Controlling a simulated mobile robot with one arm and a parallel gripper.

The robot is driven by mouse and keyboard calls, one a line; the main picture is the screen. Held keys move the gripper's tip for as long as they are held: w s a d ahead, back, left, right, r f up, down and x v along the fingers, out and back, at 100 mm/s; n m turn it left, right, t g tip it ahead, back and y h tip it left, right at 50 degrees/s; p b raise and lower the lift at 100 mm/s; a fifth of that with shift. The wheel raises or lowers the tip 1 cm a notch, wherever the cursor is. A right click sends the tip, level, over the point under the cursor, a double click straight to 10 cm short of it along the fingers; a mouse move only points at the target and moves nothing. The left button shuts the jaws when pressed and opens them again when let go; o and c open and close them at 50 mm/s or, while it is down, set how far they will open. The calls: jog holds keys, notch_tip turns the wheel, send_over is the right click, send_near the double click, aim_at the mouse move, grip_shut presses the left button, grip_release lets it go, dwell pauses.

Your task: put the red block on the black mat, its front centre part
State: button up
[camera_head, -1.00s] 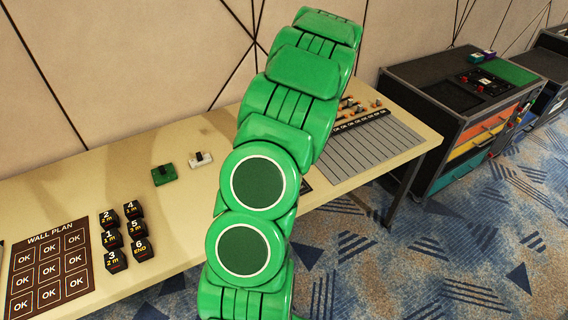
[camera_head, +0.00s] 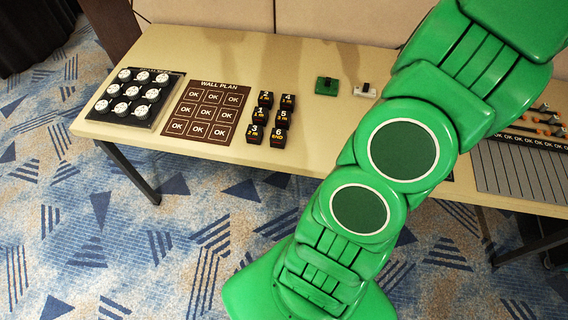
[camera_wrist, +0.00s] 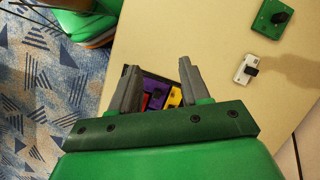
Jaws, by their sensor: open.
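In the wrist view my gripper (camera_wrist: 158,66) is open over the table. A small piece of red (camera_wrist: 146,101), probably the red block, shows beside the left finger, partly hidden by it and by my gripper body. Purple (camera_wrist: 156,92) and yellow (camera_wrist: 175,97) pieces lie beside it. A dark edge (camera_wrist: 125,71) shows around them; I cannot tell whether it belongs to the black mat. I cannot tell if the fingers touch anything. In the head view my arm covers this part of the table, and my gripper is not seen.
Along the table (camera_head: 215,62) are a black tray of white round pieces (camera_head: 130,95), a brown WALL PLAN sheet (camera_head: 207,112), several numbered black blocks (camera_head: 265,117), a green switch piece (camera_head: 327,86), a white one (camera_head: 365,90) and a grey striped board (camera_head: 520,165).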

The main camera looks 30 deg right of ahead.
jog(key=w+a+r+n+g, duration=0.1)
jog(key=w+a+r+n, duration=0.2)
jog(key=a, duration=0.6)
jog(key=w+a+r+n+g+h, duration=0.1)
jog(key=w+a+r+n, duration=0.2)
jog(key=a, duration=0.6)
jog(key=w+a+r+n, duration=0.2)
jog(key=a+r+n, duration=0.15)
jog(key=a, duration=0.45)
jog(key=s+a+r+n+h, duration=0.1)
jog(key=s+a+n, duration=0.4)
jog(key=s+a, duration=0.2)
jog(key=s+a+n+g+h, duration=0.1)
jog(key=s+a+n, duration=0.5)
jog(key=a, duration=0.6)
jog(key=shift+s+r+h, duration=0.3)
jog(key=shift+s+r, duration=0.05)
jog(key=shift+s, duration=0.1)
jog(key=shift+o, duration=0.5)
jog(key=shift+n, duration=0.25)
